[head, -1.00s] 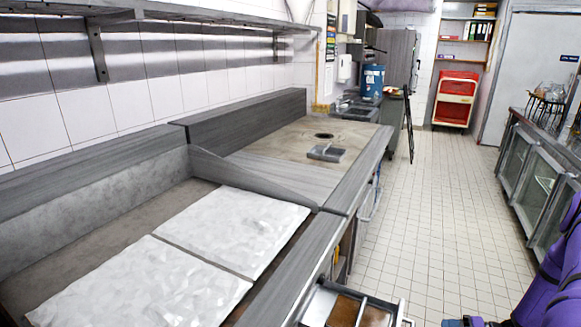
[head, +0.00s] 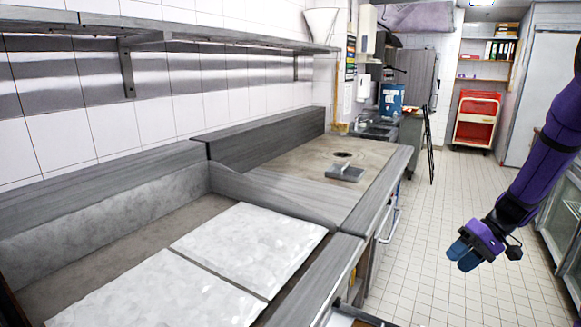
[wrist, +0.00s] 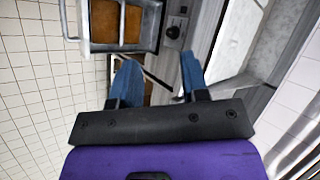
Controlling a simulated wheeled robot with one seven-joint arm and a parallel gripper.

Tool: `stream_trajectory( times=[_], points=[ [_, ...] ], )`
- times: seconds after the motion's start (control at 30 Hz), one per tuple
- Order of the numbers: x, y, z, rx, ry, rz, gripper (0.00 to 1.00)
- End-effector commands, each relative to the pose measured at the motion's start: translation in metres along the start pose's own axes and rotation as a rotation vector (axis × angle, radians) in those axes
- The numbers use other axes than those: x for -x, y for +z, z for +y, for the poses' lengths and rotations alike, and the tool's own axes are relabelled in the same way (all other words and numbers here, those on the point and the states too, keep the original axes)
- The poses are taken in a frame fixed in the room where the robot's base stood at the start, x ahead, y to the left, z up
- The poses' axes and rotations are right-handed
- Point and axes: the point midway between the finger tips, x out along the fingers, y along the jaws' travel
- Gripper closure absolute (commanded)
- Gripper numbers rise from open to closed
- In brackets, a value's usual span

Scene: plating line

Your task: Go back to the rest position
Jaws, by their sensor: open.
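My gripper (head: 461,255) hangs over the tiled aisle at the right of the head view, on my purple and black arm. Its two blue fingers point down and to the left, with nothing visible near them to touch. In the wrist view the fingers (wrist: 158,80) stand apart with an empty gap between them. Nothing is held.
The counter with two white slabs (head: 245,248) runs along the left. Beyond it are a flat worktop (head: 290,165) and a blue bin (head: 391,100). An open drawer (wrist: 150,42) with brown contents shows below the counter.

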Motion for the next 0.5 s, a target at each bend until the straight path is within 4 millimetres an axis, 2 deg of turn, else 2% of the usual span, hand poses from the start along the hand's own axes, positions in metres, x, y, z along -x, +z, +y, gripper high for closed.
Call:
stream_trajectory(
  times=[0.03,0.1,0.27,0.5],
  points=[
    [0.006,0.004,-0.018,0.014,0.035,-0.003,0.58],
    [0.013,0.011,-0.04,0.026,0.083,-0.008,0.58],
    [0.025,0.031,-0.086,0.051,0.19,-0.008,0.58],
    [0.039,0.068,-0.148,0.093,0.344,0.025,0.58]
  ],
)
